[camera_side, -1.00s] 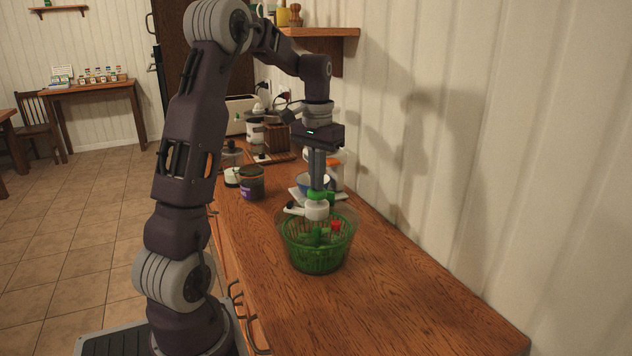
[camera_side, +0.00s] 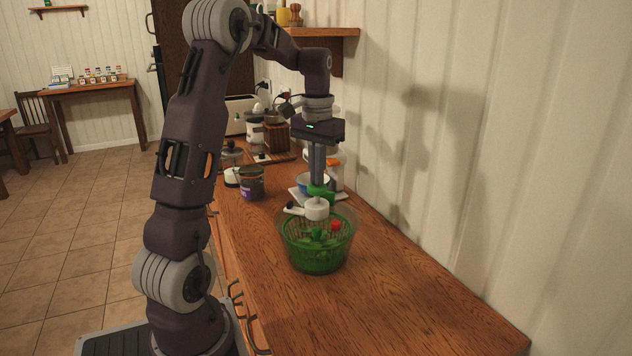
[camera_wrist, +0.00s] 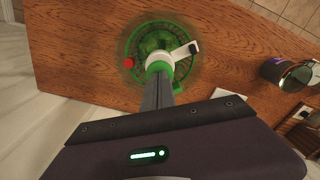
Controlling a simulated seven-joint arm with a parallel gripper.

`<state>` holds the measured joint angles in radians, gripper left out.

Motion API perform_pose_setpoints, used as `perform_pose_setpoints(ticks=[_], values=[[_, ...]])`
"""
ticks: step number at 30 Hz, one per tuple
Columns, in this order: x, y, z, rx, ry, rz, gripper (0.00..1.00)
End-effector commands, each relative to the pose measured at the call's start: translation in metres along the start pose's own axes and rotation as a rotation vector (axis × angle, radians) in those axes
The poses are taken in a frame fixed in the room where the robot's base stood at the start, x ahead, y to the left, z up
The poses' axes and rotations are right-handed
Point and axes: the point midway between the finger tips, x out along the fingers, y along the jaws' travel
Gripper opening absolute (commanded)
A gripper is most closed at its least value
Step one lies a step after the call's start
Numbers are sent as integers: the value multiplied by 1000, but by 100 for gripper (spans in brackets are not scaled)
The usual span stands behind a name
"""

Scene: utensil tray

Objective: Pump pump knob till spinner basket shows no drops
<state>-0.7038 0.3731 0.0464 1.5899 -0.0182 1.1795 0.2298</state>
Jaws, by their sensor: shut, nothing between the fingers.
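The salad spinner stands on the wooden counter, with a clear outer bowl around a green slotted spinner basket (camera_side: 318,252). Green leaves and a red piece show inside. The basket (camera_wrist: 132,38) looks blurred in the wrist view; drops on it are too small to tell. The green pump knob (camera_side: 319,191) sits on top of a white pump body (camera_side: 317,209), with a white arm reaching left. My gripper (camera_side: 317,182) is shut, pointing straight down with its fingertips at the knob's top. In the wrist view its tips (camera_wrist: 157,75) partly hide the green knob (camera_wrist: 157,66).
A dark jar with a purple label (camera_side: 252,184) stands behind and left of the spinner. The ribbed wall (camera_side: 470,150) bounds the right. The counter in front (camera_side: 400,310) is clear.

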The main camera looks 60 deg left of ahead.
Motion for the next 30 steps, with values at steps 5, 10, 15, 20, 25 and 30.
perform_pose_setpoints(ticks=[5, 10, 15, 20, 25, 30], values=[[-8, 0, 0, 0, 0, 0, 0], [-8, 0, 0, 0, 0, 0, 0], [6, 0, 0, 0, -2, 1, 0], [21, 0, 0, 0, -1, 0, 0], [5, 0, -1, 0, 3, -1, 0], [-8, 0, 0, 1, 1, 0, 0]])
